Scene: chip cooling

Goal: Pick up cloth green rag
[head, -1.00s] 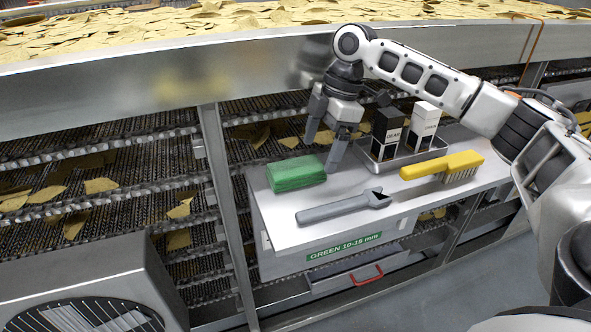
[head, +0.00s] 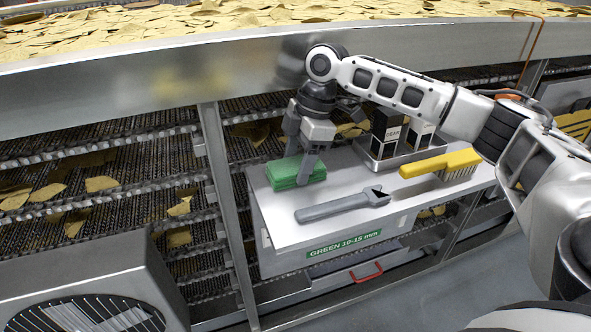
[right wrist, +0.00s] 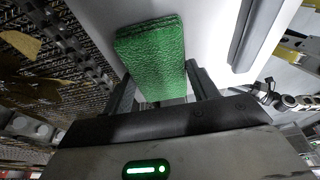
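The green cloth rag (head: 284,174) lies folded in a thick pad on the white top of a cabinet, near its left end. My right gripper (head: 299,166) is at the rag, pointing down, with one finger at its right side and the other partly hidden behind it. In the right wrist view the rag (right wrist: 152,58) lies between and ahead of the two open fingers (right wrist: 160,92). I cannot tell whether the fingers touch it. My left gripper is not in view.
A grey wrench (head: 335,207) lies in front of the rag on the cabinet top (head: 280,228). A yellow brush (head: 440,163) is to the right. A metal tray (head: 400,160) with black-and-white boxes stands behind. A conveyor wall (head: 150,85) runs along the back.

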